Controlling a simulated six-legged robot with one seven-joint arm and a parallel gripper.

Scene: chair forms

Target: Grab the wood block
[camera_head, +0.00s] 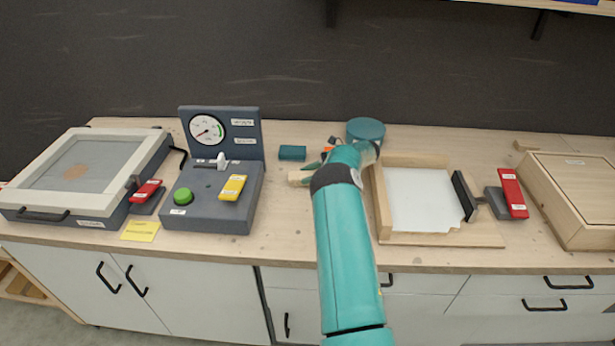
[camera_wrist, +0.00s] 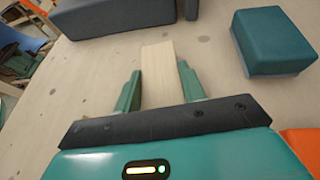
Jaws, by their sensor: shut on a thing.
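The pale wood block (camera_wrist: 160,68) lies between the two teal fingers of my gripper (camera_wrist: 160,84) in the wrist view. The fingers touch it on both sides, and its far end sticks out past their tips. In the head view the block's end (camera_head: 296,177) shows just left of my gripper (camera_head: 309,172), low over the bench top. My arm hides much of the gripper there. I cannot tell whether the block rests on the wood or is slightly raised.
A teal block (camera_wrist: 272,40) lies close to the right of my gripper in the wrist view. A grey gauge box (camera_head: 215,212) stands to the left. A wooden tray (camera_head: 382,205) with a white sheet is to the right. Bare bench lies in front of the block.

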